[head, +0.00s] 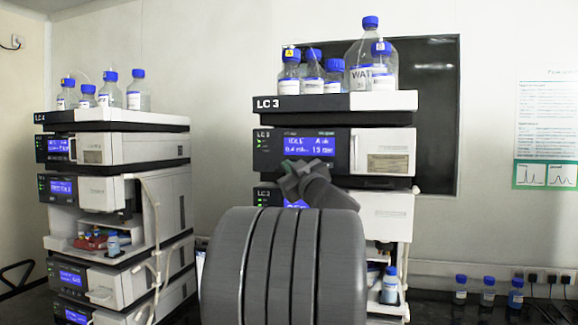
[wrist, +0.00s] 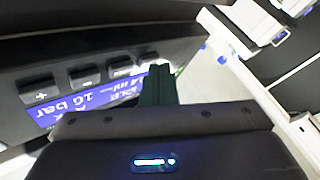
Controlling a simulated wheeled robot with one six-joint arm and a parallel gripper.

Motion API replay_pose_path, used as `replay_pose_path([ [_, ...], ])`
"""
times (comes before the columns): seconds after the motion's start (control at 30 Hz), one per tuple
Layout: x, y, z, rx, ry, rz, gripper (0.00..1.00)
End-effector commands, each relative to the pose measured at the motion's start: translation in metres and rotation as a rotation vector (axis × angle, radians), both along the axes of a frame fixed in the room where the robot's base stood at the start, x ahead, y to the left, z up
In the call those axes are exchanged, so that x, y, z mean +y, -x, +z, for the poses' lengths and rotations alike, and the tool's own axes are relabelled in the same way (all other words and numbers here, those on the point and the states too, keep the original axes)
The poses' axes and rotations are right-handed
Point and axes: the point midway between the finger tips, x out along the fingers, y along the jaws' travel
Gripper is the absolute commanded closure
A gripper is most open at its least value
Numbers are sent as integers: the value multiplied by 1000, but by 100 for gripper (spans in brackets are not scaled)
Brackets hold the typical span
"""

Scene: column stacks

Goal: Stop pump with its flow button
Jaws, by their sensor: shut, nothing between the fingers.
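The pump is the upper module of the LC 3 stack, with a blue lit display (head: 309,146) on its dark front panel. The display's first line is hard to read; the lower line shows a flow figure and a bar figure. In the wrist view the display (wrist: 88,100) appears upside down, with a row of dark buttons (wrist: 82,76) along it. My gripper (head: 291,182) is shut and empty, just below the display in the head view. In the wrist view its fingertips (wrist: 160,72) are at the button row's right end, partly covering it; contact cannot be told.
A second display (head: 296,203) below is partly hidden by my arm. Bottles (head: 334,77) stand on the LC 3 stack's top tray (head: 330,102). The LC 4 stack (head: 120,146) is at left. Small bottles (head: 488,291) stand on the dark bench at right.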

Motion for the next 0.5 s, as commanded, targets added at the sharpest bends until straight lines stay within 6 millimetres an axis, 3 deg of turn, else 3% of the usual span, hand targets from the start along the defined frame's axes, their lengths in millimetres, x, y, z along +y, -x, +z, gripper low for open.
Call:
replay_pose_path([
  [0.5, 4, 14, -1, 0, 0, 0, 100],
])
